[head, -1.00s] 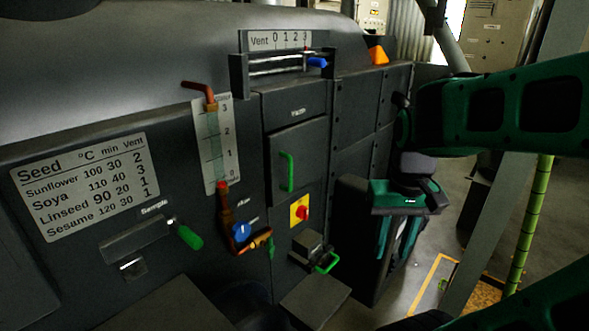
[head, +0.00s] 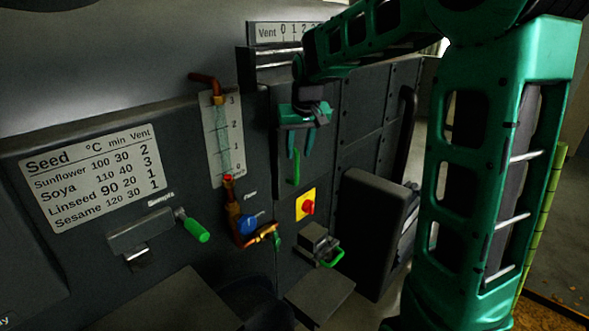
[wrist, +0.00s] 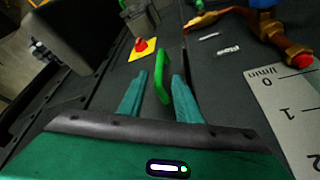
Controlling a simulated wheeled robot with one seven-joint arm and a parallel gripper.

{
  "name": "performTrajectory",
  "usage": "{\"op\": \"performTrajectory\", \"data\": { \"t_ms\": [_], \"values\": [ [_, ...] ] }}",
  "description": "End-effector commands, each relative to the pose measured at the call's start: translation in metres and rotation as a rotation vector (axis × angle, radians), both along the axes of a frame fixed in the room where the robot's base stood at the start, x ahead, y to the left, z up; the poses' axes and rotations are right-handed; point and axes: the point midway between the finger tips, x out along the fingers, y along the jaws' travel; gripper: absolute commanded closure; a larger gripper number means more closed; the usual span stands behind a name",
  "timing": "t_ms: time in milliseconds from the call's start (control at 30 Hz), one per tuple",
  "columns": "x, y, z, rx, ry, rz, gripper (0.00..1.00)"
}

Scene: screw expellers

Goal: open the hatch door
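The hatch door (head: 320,160) is a dark panel on the front of the machine and looks shut. Its upright green handle (head: 296,167) shows below my gripper in the head view. My gripper (head: 300,155) is in front of the door, with two teal fingers spread apart. In the wrist view the green handle (wrist: 162,72) appears between the open fingers (wrist: 161,80), nearer the right one. I cannot tell how deep the handle sits between them; nothing is gripped. My gripper and arm hide the upper part of the door.
A red knob on a yellow plate (head: 306,204) is below the door, with a green-handled block (head: 320,243) under it. Copper pipework with a blue knob (head: 247,225) is to the left. A dark box (head: 365,235) juts out at the right.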

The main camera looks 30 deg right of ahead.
Motion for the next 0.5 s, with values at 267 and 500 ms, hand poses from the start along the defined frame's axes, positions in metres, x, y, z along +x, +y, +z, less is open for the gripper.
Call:
{"op": "performTrajectory", "data": {
  "t_ms": [267, 500],
  "values": [
    [0.017, -0.005, -0.047, 0.000, 0.005, 0.000, 0.69],
    [0.027, -0.008, -0.072, 0.000, 0.003, 0.000, 0.69]
  ]
}}
